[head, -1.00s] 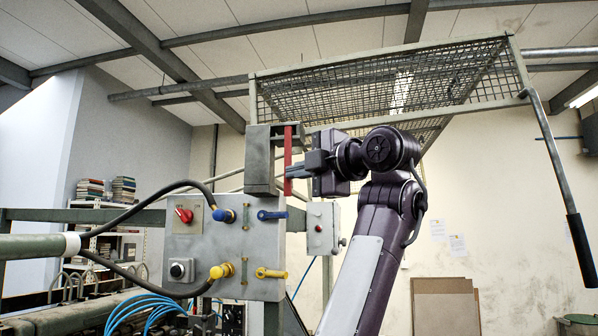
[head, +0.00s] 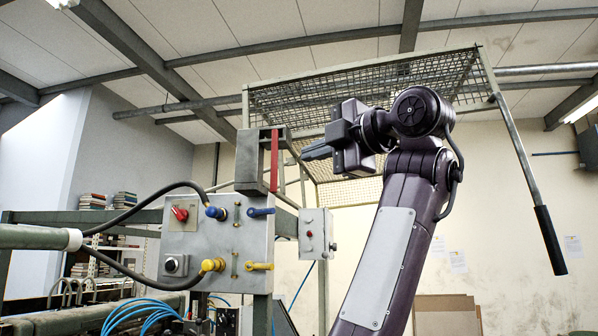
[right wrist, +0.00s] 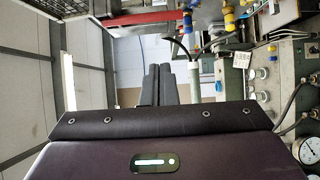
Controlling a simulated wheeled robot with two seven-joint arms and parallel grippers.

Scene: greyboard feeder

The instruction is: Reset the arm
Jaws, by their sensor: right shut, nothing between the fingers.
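My right arm (head: 385,260) rises from the bottom of the head view and bends left at the top. My right gripper (head: 308,154) points left, raised in front of the mesh guard. Its fingers are shut together with nothing between them. A gap separates the fingertips from the red strip (head: 274,160) on the grey block to their left. In the right wrist view the two dark fingers (right wrist: 157,84) stand side by side beyond my wrist housing. My left gripper does not show.
The control panel (head: 190,244), with a red switch and blue and yellow levers, stands left of the arm. A small grey box (head: 313,236) sits behind it. The mesh guard (head: 350,92) hangs above, with a black-handled bar (head: 548,240) at right.

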